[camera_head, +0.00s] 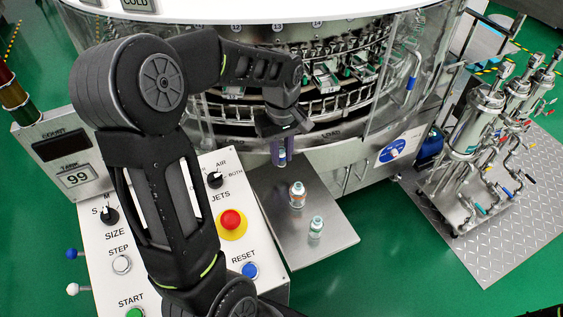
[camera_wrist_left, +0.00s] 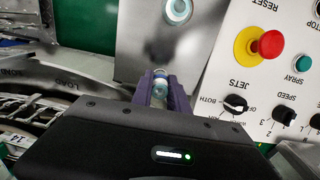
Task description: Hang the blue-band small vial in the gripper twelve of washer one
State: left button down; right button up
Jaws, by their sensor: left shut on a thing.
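My left gripper (camera_head: 280,146) is shut on a small vial with a blue band (camera_head: 282,155), held above the back part of the metal shelf. In the left wrist view the vial (camera_wrist_left: 160,88) sits between the purple fingertips of the gripper (camera_wrist_left: 161,92). The rotary washer (camera_head: 300,60) stands behind the gripper, with a ring of metal vial grippers (camera_head: 325,75) showing through its opening. Number plates mark the ring; my arm hides part of it. My right gripper is not in view.
The metal shelf (camera_head: 335,230) holds an orange-band vial (camera_head: 297,194) and a green-tinted vial (camera_head: 316,227), both upright. The control panel (camera_head: 190,220) with a red stop button (camera_head: 231,222) lies left of the shelf. A pump skid (camera_head: 480,140) stands at the right.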

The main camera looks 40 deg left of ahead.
aim_at(281, 164)
pick_arm(q)
jog(key=shift+f, duration=1.9)
jog(key=shift+f, duration=0.1)
jog(key=c, duration=1.3)
grip_release()
notch_tip(281, 164, up, 12)
jog(key=shift+r, duration=0.15)
